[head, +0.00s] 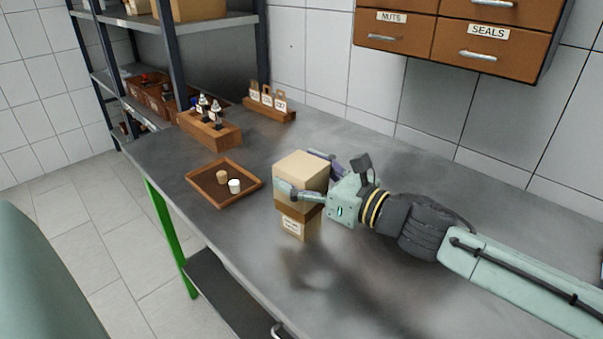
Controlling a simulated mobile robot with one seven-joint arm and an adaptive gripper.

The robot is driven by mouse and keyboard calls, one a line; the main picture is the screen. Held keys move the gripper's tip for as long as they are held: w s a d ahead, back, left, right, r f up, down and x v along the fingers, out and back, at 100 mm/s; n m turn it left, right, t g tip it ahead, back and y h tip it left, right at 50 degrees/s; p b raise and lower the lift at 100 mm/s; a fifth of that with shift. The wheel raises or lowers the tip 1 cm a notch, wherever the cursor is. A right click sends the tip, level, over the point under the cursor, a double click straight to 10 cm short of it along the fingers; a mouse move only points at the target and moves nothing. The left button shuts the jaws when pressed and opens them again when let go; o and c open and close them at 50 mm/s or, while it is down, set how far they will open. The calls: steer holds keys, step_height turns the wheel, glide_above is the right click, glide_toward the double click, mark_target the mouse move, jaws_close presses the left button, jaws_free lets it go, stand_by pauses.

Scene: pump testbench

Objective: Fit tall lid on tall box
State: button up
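The tall lid (301,166) is a beige block shape, upright and level. My gripper (308,179) reaches it from the right, with one finger across its near side and the other at its far side. The gripper looks shut on the lid. The tall box (308,229) stands on the bench directly below the lid, narrower, with a brown band and a white label on its front. The lid is over the box's top and hides it. I cannot tell whether the lid is seated or held slightly above.
A brown tray (247,196) with two small cups sits left of the box. A wooden holder with bottles (222,133) and a rack of tags (276,114) stand behind. Brown drawers (487,32) hang above. The metal bench (374,290) is clear in front.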

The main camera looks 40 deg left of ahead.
steer(key=shift+o, duration=1)
steer(key=shift+d+r+p, duration=0.1)
steer(key=shift+r+p, duration=0.15)
steer(key=shift+p, duration=0.1)
steer(key=d+b, duration=0.4)
steer(key=d, duration=0.7)
steer(key=shift+d, duration=0.4)
steer(key=shift+w+f, duration=0.1)
